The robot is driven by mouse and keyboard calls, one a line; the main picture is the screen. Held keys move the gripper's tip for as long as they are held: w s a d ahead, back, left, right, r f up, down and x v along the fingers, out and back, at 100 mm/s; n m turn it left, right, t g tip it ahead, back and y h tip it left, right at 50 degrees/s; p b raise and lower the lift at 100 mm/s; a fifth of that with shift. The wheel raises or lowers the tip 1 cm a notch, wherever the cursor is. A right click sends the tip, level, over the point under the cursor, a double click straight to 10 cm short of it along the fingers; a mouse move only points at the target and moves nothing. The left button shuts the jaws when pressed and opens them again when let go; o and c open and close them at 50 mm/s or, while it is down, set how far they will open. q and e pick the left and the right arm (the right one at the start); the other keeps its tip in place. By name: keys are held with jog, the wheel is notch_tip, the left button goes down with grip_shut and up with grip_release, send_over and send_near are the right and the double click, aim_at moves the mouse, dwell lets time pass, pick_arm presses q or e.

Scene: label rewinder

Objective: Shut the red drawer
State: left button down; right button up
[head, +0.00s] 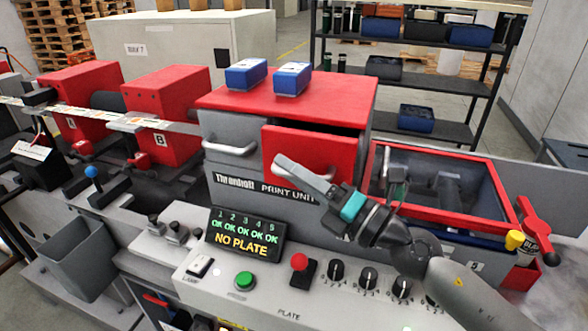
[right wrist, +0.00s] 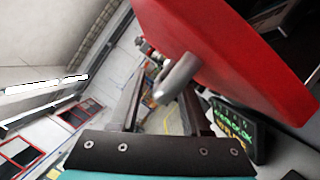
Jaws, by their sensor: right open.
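The red drawer (head: 330,150) of the print unit stands partly open, with a dark gap behind the top of its front. Its red front also fills the upper right of the right wrist view (right wrist: 225,50). My right gripper (head: 285,163) is in front of the drawer, at its handle, and hides part of it. In the right wrist view the right gripper (right wrist: 160,88) is open, and the silver drawer handle (right wrist: 178,80) appears between its fingers. I cannot tell whether they touch it. My left gripper is not in view.
Two blue boxes (head: 246,74) (head: 292,79) sit on the red top (head: 335,95). A grey drawer with a silver handle (head: 230,147) is left of the red one. Below are a lit display (head: 245,236) reading NO PLATE and a panel with knobs and buttons. A red-rimmed bin (head: 440,155) is at right.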

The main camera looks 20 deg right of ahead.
jog(key=shift+c, duration=0.4)
grip_shut()
jog(key=shift+r, duration=0.2)
dwell(0.8)
